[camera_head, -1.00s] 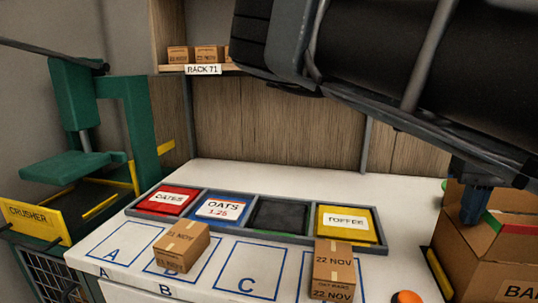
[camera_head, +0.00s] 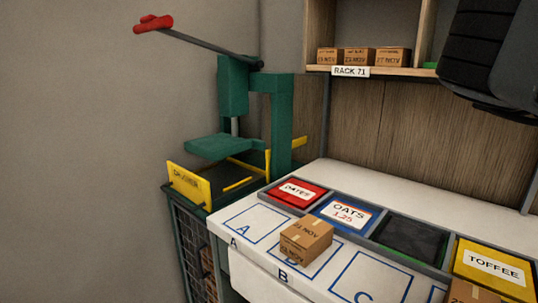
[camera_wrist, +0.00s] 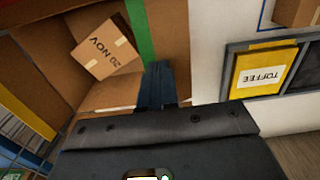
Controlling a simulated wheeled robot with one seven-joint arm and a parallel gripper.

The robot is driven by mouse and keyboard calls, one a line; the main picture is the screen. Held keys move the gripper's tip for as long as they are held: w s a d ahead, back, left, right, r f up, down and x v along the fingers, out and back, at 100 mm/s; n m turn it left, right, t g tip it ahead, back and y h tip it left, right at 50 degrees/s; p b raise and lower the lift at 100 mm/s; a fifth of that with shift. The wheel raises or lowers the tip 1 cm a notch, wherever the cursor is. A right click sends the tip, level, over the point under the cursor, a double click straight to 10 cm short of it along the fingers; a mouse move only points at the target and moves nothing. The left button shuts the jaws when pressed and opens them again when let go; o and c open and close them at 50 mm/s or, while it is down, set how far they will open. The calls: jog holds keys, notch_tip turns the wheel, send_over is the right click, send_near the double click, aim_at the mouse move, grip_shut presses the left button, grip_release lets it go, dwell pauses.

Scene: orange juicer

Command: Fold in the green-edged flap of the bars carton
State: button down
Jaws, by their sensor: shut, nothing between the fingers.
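The bars carton (camera_wrist: 92,95) shows in the wrist view as an open brown box, seen from above. The green edge of its flap (camera_wrist: 141,32) runs down the carton's right side, beside the white table. A small box marked 20 NOV (camera_wrist: 104,48) lies inside the carton. My gripper (camera_wrist: 157,72) is shut, with its dark blue fingers at the lower end of the green edge. I cannot tell whether they touch it. The carton and my fingers are outside the head view.
The yellow TOFFEE bin (camera_wrist: 265,72) lies right of the carton in the wrist view. In the head view, a small box (camera_head: 306,240) sits at square B, and the green crusher (camera_head: 240,110) stands at the left. RACK 71 (camera_head: 350,71) holds several small boxes.

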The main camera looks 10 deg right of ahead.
jog(key=shift+f+b, duration=0.45)
jog(key=shift+f, duration=0.4)
notch_tip(320, 180, up, 8)
jog(key=p, duration=0.7)
jog(key=shift+r+p, duration=0.15)
jog(key=shift+p, duration=0.25)
